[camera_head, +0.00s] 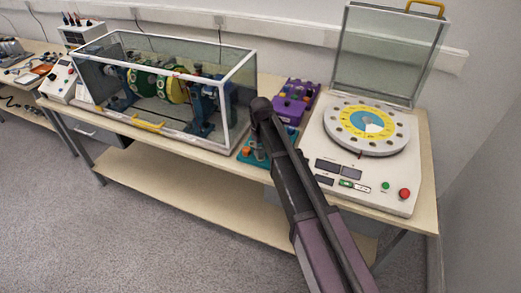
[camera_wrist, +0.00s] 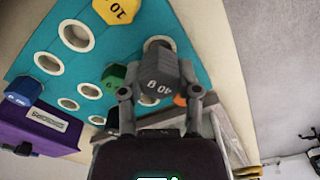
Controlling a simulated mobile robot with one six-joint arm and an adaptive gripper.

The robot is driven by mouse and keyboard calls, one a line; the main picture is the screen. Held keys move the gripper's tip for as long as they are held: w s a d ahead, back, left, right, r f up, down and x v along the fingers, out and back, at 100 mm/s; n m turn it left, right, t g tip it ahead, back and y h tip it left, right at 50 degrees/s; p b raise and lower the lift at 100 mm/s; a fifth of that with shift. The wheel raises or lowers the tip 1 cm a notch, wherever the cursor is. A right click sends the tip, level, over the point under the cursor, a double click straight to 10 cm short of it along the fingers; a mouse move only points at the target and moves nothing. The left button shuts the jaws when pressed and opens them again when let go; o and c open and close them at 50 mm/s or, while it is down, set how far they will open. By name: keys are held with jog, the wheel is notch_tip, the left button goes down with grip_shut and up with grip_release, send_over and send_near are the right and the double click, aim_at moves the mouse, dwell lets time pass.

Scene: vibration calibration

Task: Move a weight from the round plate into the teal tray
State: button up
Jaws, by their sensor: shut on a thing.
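My gripper (camera_wrist: 160,95) is shut on a grey weight (camera_wrist: 158,70) marked 40 g, with one finger on each side of it. The weight is over the teal tray (camera_wrist: 95,45), close to its round holes. I cannot tell whether it touches the tray or sits in a hole. In the head view the teal tray (camera_head: 248,157) lies between the glass case and the white machine, partly hidden by my arm. The round plate (camera_head: 366,127), white with a ring of holes and a yellow and blue centre, is on the machine to the right.
The glass case (camera_head: 165,95) is to the left, and the machine's clear lid (camera_head: 388,55) is raised.

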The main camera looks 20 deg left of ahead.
jog(key=shift+f+b, duration=0.8)
jog(key=shift+f, duration=0.05)
dwell(0.8)
jog(key=o, duration=1.1)
jog(key=shift+r, duration=0.15)
notch_tip(320, 180, up, 8)
jog(key=p, duration=0.8)
jog(key=shift+r, duration=0.1)
jog(key=w+d+r+m+p, duration=0.1)
jog(key=d+p, duration=0.1)
jog(key=d, duration=0.6)
jog(key=w+d+r+m+p, duration=0.1)
jog(key=w+d+r, duration=0.1)
jog(key=d, duration=0.7)
jog(key=w+d+r+m+p, duration=0.1)
jog(key=d+r+p, duration=0.1)
jog(key=d, duration=0.6)
jog(key=shift+w+d+p, duration=0.15)
jog(key=shift+w+p, duration=0.2)
jog(key=shift+w, duration=0.05)
jog(key=shift+d+r+m, duration=0.25)
jog(key=shift+d+m, duration=0.15)
jog(key=shift+d, duration=0.65)
